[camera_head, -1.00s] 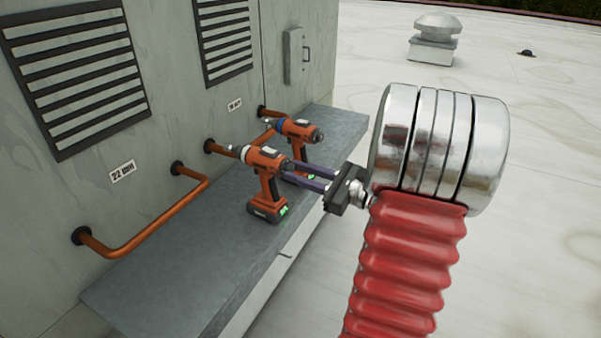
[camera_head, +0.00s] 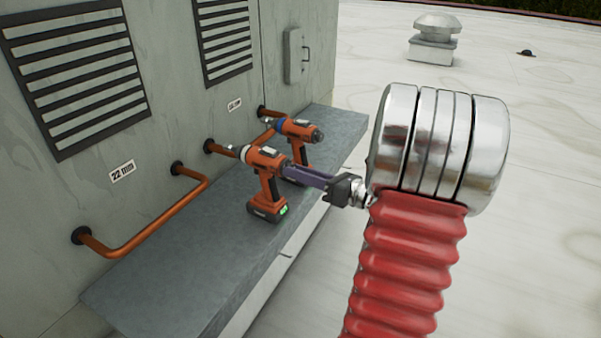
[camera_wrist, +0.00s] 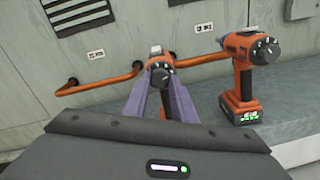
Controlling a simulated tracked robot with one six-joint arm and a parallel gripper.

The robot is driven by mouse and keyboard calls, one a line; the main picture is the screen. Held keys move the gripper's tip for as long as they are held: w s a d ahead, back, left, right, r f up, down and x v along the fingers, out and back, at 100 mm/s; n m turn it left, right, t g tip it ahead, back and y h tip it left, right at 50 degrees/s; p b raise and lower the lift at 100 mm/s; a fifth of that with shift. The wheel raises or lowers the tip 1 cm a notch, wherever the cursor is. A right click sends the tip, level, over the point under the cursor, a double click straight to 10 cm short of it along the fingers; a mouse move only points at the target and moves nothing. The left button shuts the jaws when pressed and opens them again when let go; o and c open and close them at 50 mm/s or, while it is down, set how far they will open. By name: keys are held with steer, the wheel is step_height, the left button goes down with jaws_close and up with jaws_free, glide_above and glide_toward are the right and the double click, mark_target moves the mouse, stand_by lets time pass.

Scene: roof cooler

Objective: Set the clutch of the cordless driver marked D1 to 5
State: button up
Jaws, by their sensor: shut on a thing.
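Two orange and black cordless drivers stand upright on the ledge. The nearer driver (camera_head: 269,186) has a whitish collar and a black battery with a green light. It also shows in the wrist view, mostly behind my fingers, with its black dial (camera_wrist: 160,78) facing me. My gripper (camera_head: 289,172) has its purple fingers shut on this dial, one finger on each side in the wrist view (camera_wrist: 160,88). The farther driver (camera_head: 299,134) has a blue collar; its dial and battery show at right in the wrist view (camera_wrist: 247,75). I cannot read a D1 mark or the dial numbers.
The grey ledge (camera_head: 190,262) runs along the cabinet wall (camera_head: 170,90). Orange pipes (camera_head: 150,238) stick out of the wall behind and left of the drivers. A "22 mm" label (camera_head: 122,172) is on the wall. Open roof lies right of the ledge.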

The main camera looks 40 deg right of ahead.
steer(key=shift+f, duration=0.1)
steer(key=o, duration=1.1)
steer(key=shift+c, duration=0.2)
steer(key=shift+s, duration=0.1)
steer(key=v, duration=1.3)
steer(key=shift+s, duration=0.3)
steer(key=shift+d, duration=0.1)
